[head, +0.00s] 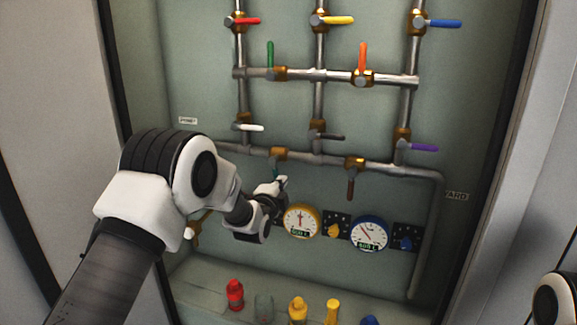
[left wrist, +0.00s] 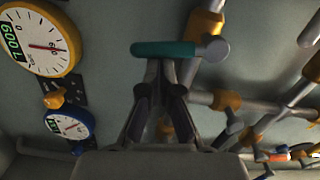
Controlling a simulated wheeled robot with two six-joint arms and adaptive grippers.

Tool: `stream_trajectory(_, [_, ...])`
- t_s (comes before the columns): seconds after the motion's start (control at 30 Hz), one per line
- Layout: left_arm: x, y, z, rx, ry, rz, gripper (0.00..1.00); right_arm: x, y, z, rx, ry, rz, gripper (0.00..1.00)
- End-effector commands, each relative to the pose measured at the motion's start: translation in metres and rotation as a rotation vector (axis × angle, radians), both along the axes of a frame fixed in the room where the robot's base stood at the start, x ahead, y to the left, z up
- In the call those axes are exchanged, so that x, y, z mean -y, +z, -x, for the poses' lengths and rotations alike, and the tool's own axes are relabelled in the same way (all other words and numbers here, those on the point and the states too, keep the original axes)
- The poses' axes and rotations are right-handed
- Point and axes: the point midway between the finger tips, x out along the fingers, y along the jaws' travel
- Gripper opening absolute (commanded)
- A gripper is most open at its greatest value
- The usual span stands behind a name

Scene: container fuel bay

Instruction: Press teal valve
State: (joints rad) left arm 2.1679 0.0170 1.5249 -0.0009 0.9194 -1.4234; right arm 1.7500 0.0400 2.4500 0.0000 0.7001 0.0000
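The teal valve handle (left wrist: 165,49) lies across the left wrist view, just beyond my left fingertips, joined to a grey hub at its right end. In the head view a small teal part of the valve (head: 274,174) shows under a brass fitting on the lower pipe, partly hidden by my gripper. My left gripper (head: 275,187) is at the lower pipe beside this valve. In the left wrist view its fingers (left wrist: 161,72) converge, looking shut and empty, with the tips close to the handle; contact cannot be told. My right gripper is out of view.
A yellow gauge (head: 301,221) and a blue gauge (head: 370,233) sit right of my left gripper. A brown handle (head: 351,188) and a purple handle (head: 425,148) are further right, a white handle (head: 252,128) above. Coloured objects, including a red one (head: 235,294), stand along the bottom ledge.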

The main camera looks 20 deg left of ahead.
Motion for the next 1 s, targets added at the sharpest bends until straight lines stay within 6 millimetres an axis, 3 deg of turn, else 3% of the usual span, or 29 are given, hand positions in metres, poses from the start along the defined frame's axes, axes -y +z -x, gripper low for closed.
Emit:
stream_trajectory(0.13, [-0.0060, -0.0034, -0.0003, 0.005, 0.002, -0.078, 0.00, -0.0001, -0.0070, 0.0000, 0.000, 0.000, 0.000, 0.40])
stream_trajectory(1.0, [-0.0119, -0.0050, 0.0006, 0.003, 0.002, -0.071, 0.00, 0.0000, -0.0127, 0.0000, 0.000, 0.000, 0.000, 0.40])
